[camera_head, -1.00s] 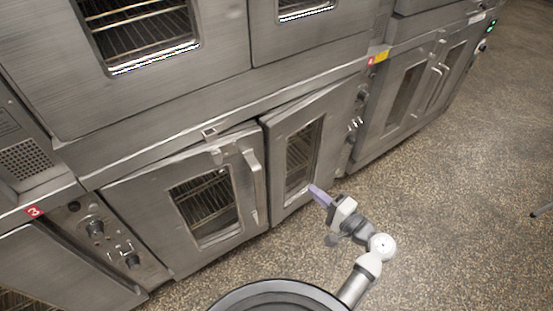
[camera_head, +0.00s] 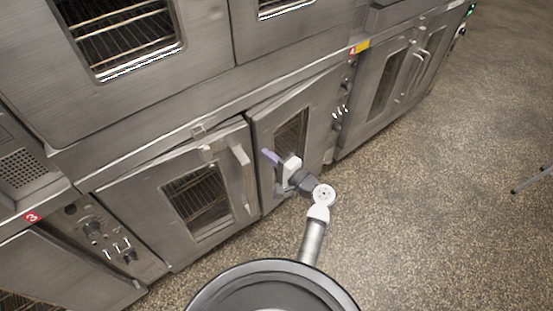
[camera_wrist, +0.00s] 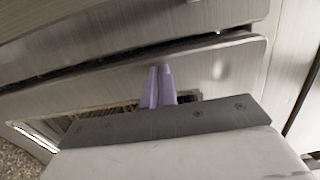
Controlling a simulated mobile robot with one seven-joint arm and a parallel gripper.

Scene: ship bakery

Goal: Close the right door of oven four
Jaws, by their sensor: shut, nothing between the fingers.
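The right door (camera_head: 314,105) of the oven by the red 4 tag is steel with a dark window. It stands slightly ajar, its left edge beside the left door. In the wrist view, the door's upper part (camera_wrist: 220,68) fills the middle, with a dark gap along its top edge. My gripper (camera_head: 265,153) is in front of this door near its left edge. Its purple fingers (camera_wrist: 159,68) are together and empty, pointing at the door below its top edge. I cannot tell whether they touch it. The gripper hides part of the door.
The left door (camera_head: 160,222) with its upright handle (camera_head: 242,175) is to the left. The red 4 tag (camera_head: 352,50) is above the knobs (camera_head: 339,112) right of the right door. Upper oven doors overhang behind. Speckled floor (camera_head: 430,200) to the right is open; a thin metal leg (camera_head: 530,180) stands far right.

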